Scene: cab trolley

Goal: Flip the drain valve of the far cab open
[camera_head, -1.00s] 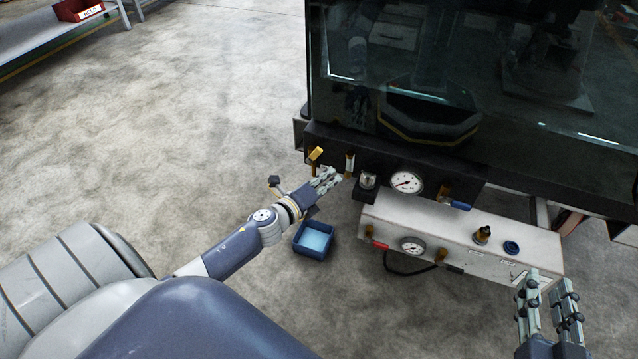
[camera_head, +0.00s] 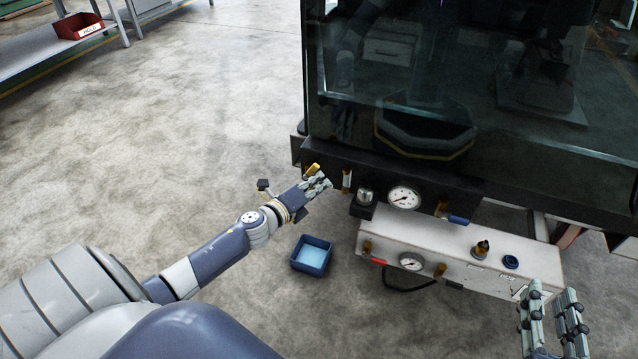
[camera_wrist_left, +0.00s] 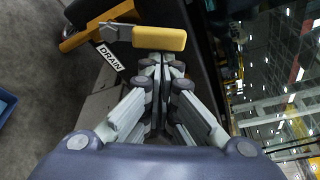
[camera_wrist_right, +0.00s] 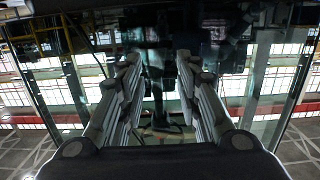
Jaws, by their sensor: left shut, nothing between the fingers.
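The drain valve's yellow handle (camera_head: 313,169) is at the left end of the black panel under the far cab's glass (camera_head: 400,60). In the left wrist view the yellow handle (camera_wrist_left: 158,38) lies crosswise just beyond my fingertips, with a white DRAIN label (camera_wrist_left: 110,62) beside it. My left gripper (camera_head: 318,184) is shut and empty, right by the handle; I cannot tell whether they touch. The left gripper's tips (camera_wrist_left: 160,62) meet in the left wrist view. My right gripper (camera_head: 552,292) is open and empty at the lower right, and its fingers (camera_wrist_right: 160,75) stand apart.
A brass fitting (camera_head: 346,181) and a gauge (camera_head: 403,197) sit on the black panel, right of the valve. A white panel (camera_head: 460,240) with a gauge and fittings juts out below. A blue bin (camera_head: 312,256) stands on the floor.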

